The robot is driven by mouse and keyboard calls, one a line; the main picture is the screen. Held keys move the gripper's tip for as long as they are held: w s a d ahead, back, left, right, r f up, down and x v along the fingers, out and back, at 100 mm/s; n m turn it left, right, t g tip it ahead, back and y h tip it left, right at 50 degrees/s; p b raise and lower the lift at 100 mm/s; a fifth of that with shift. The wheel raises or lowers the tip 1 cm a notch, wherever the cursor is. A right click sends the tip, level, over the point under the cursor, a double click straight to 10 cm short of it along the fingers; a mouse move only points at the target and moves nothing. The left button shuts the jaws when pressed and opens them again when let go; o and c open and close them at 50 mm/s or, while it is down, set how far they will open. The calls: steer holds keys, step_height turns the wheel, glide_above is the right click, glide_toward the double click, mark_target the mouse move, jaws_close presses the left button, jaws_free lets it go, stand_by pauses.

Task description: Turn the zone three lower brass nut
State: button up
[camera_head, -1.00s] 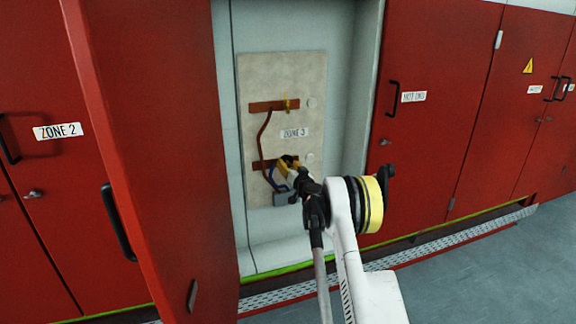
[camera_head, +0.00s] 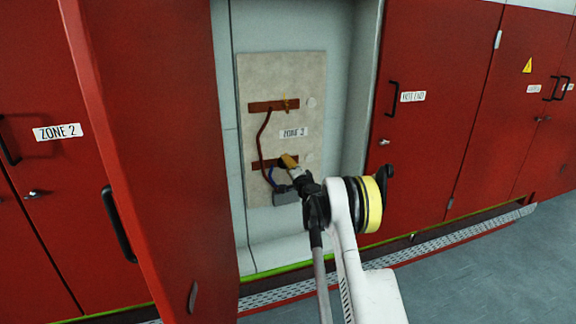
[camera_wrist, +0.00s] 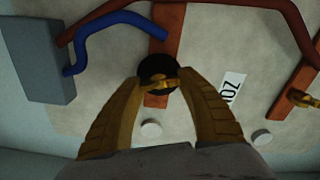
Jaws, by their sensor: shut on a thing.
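The zone three lower brass nut (camera_wrist: 162,83) sits in front of a round black disc (camera_wrist: 158,66) on the lower copper bar (camera_wrist: 156,101). My gripper (camera_wrist: 163,84) is shut on this nut, with one yellow finger on each side of it. In the head view my gripper (camera_head: 288,161) reaches the lower bar (camera_head: 262,165) and hides the nut. The upper brass nut (camera_head: 287,103) is on the upper copper bar (camera_head: 268,106) and also shows at the right of the wrist view (camera_wrist: 303,98).
A grey box (camera_wrist: 37,60) with red-brown and blue cables is close to my gripper. White round knobs (camera_wrist: 151,130) stand on the pale panel. The open red door (camera_head: 150,150) stands left of the recess, and the ZONE 3 label (camera_head: 294,133) is between the bars.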

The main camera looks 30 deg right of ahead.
steer(key=shift+m, duration=1.5)
steer(key=o, duration=1.2)
steer(key=shift+c, duration=0.2)
steer(key=v, duration=1.2)
steer(key=shift+f, duration=0.15)
